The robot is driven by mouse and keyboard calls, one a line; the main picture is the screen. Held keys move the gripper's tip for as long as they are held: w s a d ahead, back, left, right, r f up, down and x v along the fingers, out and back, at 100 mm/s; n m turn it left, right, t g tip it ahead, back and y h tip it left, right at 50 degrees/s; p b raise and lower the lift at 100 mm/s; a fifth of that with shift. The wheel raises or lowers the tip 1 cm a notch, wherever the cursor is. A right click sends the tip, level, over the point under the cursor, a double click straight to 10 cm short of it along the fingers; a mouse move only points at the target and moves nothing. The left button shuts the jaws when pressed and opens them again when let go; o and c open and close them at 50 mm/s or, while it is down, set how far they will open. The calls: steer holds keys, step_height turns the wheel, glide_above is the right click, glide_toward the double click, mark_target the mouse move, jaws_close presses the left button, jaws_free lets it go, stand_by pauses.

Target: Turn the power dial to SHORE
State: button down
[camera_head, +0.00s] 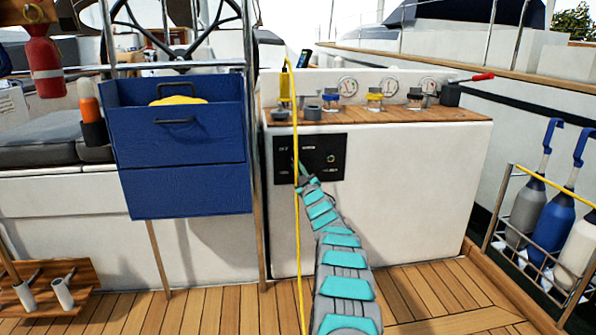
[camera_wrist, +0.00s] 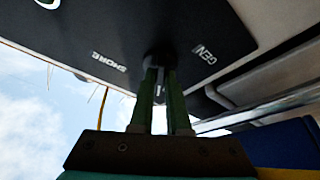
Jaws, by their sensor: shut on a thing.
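The black power panel (camera_head: 325,160) is on the front of the white console, and fills the upper part of the wrist view (camera_wrist: 190,20). The dark round dial (camera_wrist: 157,57) sits near the panel's edge, with the SHORE label (camera_wrist: 109,62) to its left and the GEN label (camera_wrist: 202,53) to its right in the wrist view. My gripper (camera_wrist: 160,80) has its two green fingers shut on the dial. A pale strip shows between the fingers; I cannot tell which label the dial points to. In the head view my gripper (camera_head: 301,172) reaches the panel's left part and hides the dial.
A yellow line (camera_head: 298,230) hangs in front of the console beside my arm. A blue box (camera_head: 180,145) stands left of the panel. Jars (camera_head: 375,101) and gauges line the console top. A bottle rack (camera_head: 540,235) is at right.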

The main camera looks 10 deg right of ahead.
steer(key=shift+a+m+g+h+b, duration=0.15)
steer(key=shift+m+h+b, duration=0.25)
steer(key=shift+m+h, duration=2.35)
steer(key=shift+a+m+g+h+b, duration=0.2)
steer(key=shift+m+h+b, duration=0.45)
steer(key=shift+m, duration=4)
steer(key=shift+a+m+t+h+b, duration=0.1)
steer(key=shift+a+m+h+b, duration=0.15)
steer(key=shift+m+h, duration=2.55)
steer(key=shift+m+g+y, duration=0.25)
steer(key=shift+m+y, duration=0.45)
steer(key=shift+m, duration=0.5)
steer(key=c, duration=0.9)
jaws_free()
steer(key=shift+s, duration=0.1)
steer(key=shift+v, duration=3.8)
